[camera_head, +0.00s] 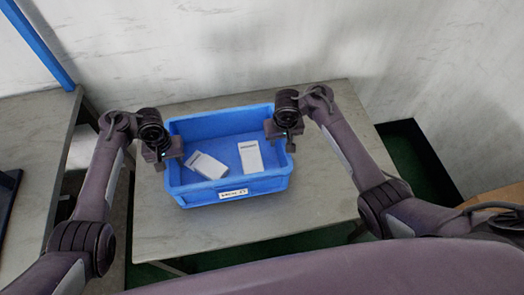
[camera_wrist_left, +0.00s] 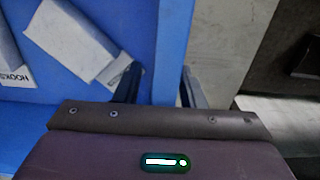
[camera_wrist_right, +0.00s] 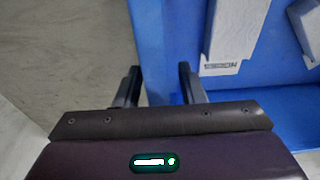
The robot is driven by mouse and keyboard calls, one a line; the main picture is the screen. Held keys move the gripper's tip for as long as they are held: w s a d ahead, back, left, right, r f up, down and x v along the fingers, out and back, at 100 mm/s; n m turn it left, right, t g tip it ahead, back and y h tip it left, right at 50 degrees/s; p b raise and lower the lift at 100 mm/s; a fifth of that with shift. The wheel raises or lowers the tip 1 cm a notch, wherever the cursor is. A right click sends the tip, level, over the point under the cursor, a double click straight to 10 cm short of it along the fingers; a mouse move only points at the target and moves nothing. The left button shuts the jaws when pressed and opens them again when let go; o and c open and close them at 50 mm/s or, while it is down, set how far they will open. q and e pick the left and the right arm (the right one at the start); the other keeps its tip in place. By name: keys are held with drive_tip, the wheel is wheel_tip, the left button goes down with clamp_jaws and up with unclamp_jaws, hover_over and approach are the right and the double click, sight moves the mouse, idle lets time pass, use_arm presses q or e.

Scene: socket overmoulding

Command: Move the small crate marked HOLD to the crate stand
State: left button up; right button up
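A blue crate (camera_head: 176,180) stands on a grey table. Its front label is too small to read surely, so I cannot tell whether it says HOLD. My left gripper (camera_head: 161,161) is at its left side wall; the left wrist view shows the two fingers (camera_wrist_left: 160,88) on either side of the blue wall (camera_wrist_left: 168,45). My right gripper (camera_head: 286,140) is at the right side wall, with its fingers (camera_wrist_right: 159,85) on either side of that wall (camera_wrist_right: 150,30). Whether either gripper is pressed shut is not clear. No crate stand can be made out.
Two pale cartons, a left one (camera_head: 208,166) and a right one (camera_head: 250,156), lie inside the crate. The table (camera_head: 325,140) has bare room to the right. Another grey surface (camera_head: 35,140) is at the left, beyond a gap. A wall stands behind.

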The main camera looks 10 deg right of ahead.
use_arm(q)
drive_tip(key=r, duration=0.4)
drive_tip(key=shift+w+d+r, duration=0.1)
drive_tip(key=shift+w+d, duration=0.1)
drive_tip(key=shift+d, duration=0.15)
drive_tip(key=shift+s+a+r, duration=0.25)
drive_tip(key=shift+r, duration=0.15)
drive_tip(key=shift+w+r, duration=0.1)
drive_tip(key=shift+r, duration=1.1)
drive_tip(key=shift+a, duration=0.1)
use_arm(e)
drive_tip(key=r, duration=0.6)
drive_tip(key=shift+s+a, duration=0.25)
drive_tip(key=shift+s, duration=0.1)
drive_tip(key=shift+s+d+r, duration=0.2)
drive_tip(key=shift+s+r, duration=0.05)
drive_tip(key=shift+r, duration=0.45)
